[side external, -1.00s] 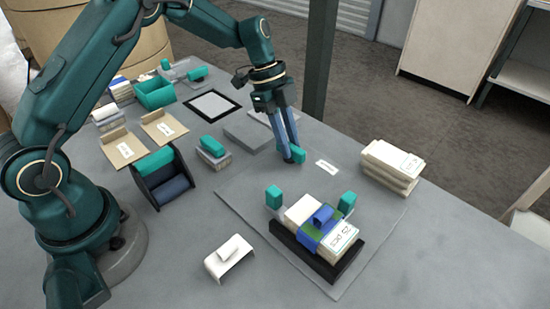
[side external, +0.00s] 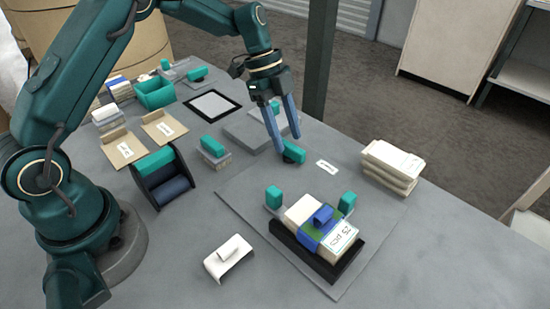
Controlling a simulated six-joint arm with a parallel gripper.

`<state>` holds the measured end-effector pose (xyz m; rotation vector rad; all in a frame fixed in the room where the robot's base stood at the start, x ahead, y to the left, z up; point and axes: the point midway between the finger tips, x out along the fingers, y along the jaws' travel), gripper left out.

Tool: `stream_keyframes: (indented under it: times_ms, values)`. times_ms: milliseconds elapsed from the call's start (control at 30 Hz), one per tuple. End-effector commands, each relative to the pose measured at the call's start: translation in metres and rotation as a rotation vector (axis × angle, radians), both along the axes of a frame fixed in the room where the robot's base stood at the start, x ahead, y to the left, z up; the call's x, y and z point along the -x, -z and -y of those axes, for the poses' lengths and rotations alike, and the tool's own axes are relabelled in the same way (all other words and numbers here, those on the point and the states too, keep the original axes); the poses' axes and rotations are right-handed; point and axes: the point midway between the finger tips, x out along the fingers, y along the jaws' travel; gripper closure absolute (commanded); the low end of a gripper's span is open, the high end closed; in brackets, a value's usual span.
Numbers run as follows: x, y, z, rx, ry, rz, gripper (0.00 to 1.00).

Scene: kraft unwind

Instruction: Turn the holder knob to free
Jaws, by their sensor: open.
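A small teal knob (side external: 294,150) with a dark part under it sits at the back edge of the grey mat, beside a small white label (side external: 327,167) with unreadable print. I take it for the holder knob, but cannot read a free mark. It lies with its long side running left to right, slightly tilted in the picture. My gripper (side external: 289,140) points down just above and behind the knob. Its two blue fingers are spread apart and empty. The tips overlap the knob's upper edge in this view, so I cannot tell whether they touch it.
A black cradle (side external: 286,238) with teal end posts holds a banded stack (side external: 343,236) on the grey mat (side external: 240,205). Cream stacked packs (side external: 390,168) stand to the right. A white bracket (side external: 229,258) lies in front. A black-sided roll holder (side external: 161,178) stands left.

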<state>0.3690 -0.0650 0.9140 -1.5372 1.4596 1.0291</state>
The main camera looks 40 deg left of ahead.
Motion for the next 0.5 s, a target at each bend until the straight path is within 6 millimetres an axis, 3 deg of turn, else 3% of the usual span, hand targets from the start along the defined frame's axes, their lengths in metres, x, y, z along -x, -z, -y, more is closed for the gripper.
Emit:
stream_keyframes:
  times_ms: [200,500]
  values:
    - [0.0,-0.024,-0.01,-0.001,-0.001,0.003,0.47]
    - [0.001,-0.027,-0.011,-0.001,0.0,-0.001,0.47]
